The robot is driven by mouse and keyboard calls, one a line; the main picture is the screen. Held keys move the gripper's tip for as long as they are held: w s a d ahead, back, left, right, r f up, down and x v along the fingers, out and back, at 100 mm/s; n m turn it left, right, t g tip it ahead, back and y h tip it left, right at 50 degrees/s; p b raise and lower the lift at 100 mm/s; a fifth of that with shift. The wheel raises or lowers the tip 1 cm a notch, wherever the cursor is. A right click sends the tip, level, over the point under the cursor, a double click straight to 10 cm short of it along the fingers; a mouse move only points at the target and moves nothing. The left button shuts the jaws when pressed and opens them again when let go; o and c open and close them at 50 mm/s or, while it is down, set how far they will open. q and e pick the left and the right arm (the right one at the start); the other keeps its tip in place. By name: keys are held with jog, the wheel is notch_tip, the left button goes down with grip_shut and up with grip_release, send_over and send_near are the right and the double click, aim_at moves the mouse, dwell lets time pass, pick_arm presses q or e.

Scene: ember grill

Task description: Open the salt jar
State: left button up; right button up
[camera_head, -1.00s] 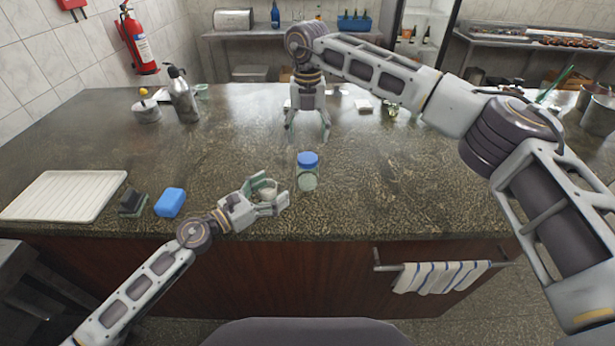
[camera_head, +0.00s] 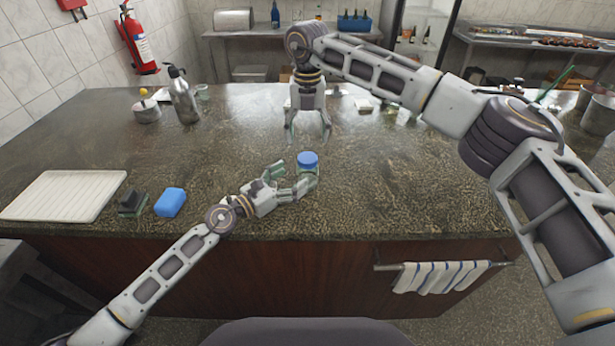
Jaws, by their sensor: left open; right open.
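The salt jar (camera_head: 308,162) stands upright on the dark stone counter, with its blue lid on top. My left gripper (camera_head: 296,176) is open at the jar's left and front side. Its fingers reach about the jar's clear body, which is mostly hidden behind them; I cannot tell whether they touch it. My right gripper (camera_head: 308,138) is open and points down behind the jar, above it in the picture. Its fingertips are apart from the lid and hold nothing.
A blue sponge (camera_head: 170,202), a dark green sponge (camera_head: 132,203) and a white ribbed tray (camera_head: 66,195) lie at the left. A metal bottle (camera_head: 183,98) and a small pot (camera_head: 146,111) stand at the back left. The counter (camera_head: 400,190) right of the jar is clear.

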aim_at(300, 172)
pick_arm(q)
jog(key=shift+x, duration=3.45)
jog(key=shift+c, duration=0.4)
